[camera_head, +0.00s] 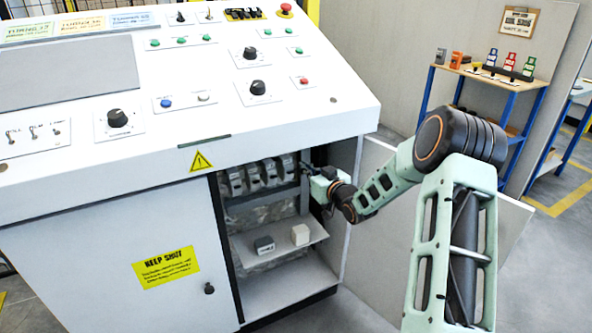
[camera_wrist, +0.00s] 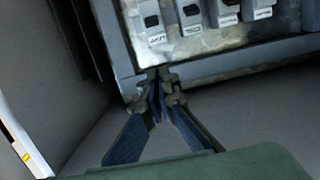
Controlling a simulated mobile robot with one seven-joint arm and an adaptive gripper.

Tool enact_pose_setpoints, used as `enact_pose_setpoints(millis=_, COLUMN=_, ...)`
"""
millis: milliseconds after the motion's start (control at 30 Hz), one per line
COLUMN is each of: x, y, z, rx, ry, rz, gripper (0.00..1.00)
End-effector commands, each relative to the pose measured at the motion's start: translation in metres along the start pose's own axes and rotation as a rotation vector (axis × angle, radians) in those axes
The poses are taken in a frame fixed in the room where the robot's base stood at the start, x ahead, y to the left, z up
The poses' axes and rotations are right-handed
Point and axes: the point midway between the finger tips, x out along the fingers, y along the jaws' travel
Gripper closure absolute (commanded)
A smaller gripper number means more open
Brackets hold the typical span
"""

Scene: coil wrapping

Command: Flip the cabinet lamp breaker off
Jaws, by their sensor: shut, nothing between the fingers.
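A row of several grey breakers (camera_head: 252,177) with dark levers sits inside the open cabinet. In the wrist view, the end breaker (camera_wrist: 150,22) is nearest my gripper, and others (camera_wrist: 193,15) continue to the right. Small labels show there, too blurred to read surely, so I cannot tell which is the lamp breaker. My gripper (camera_wrist: 162,76) is shut and empty, its tips beside the panel's lower edge, just below the end breaker. In the head view my gripper (camera_head: 305,168) is at the right end of the row. Contact and lever positions cannot be told.
The panel frame (camera_wrist: 225,65) runs along the breakers' lower side. The cabinet's right wall (camera_head: 345,160) stands close to my gripper. The sloping console (camera_head: 190,110) overhangs the opening.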

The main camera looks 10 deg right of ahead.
Motion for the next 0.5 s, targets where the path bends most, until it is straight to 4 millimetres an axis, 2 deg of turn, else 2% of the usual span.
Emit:
enact_pose_setpoints(millis=167, x=0.014, y=-0.001, z=0.001, rx=0.0, ry=0.001, rz=-0.001, gripper=1.0)
enact_pose_setpoints(millis=500, x=0.07, y=-0.001, z=0.002, rx=0.0, ry=0.0, rz=-0.001, gripper=1.0)
